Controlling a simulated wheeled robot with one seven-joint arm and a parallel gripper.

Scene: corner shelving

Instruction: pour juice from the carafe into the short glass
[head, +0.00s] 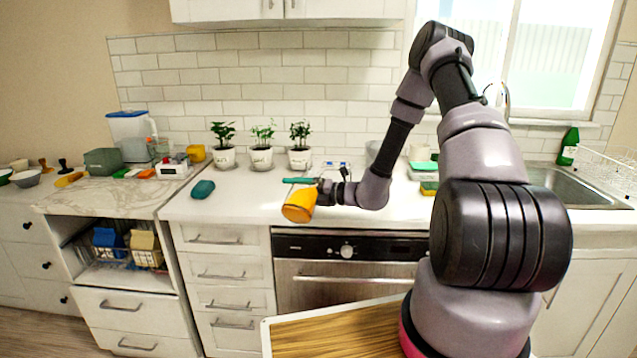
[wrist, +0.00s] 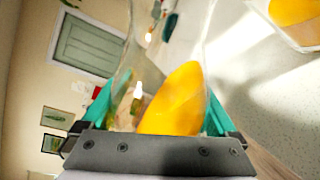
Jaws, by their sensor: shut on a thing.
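My gripper (head: 303,181) is over the front of the counter in the head view, its teal fingers shut on the clear carafe. Orange juice (head: 299,207) shows just below the fingers there. In the wrist view the carafe (wrist: 178,98) is between the two teal fingers, and its juice lies slanted to one side, so the carafe is tilted. A clear glass with orange contents (wrist: 297,14) stands on the counter at the top right of the wrist view, partly cut off. I cannot make it out separately in the head view, nor see a stream of juice.
Several potted plants (head: 261,157) stand along the back of the counter (head: 240,205). A teal rounded object (head: 202,189) lies left of my gripper. A sponge (head: 429,188), a sink (head: 570,185) and a green bottle (head: 568,147) are to the right. A wooden-topped surface (head: 340,330) is in front.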

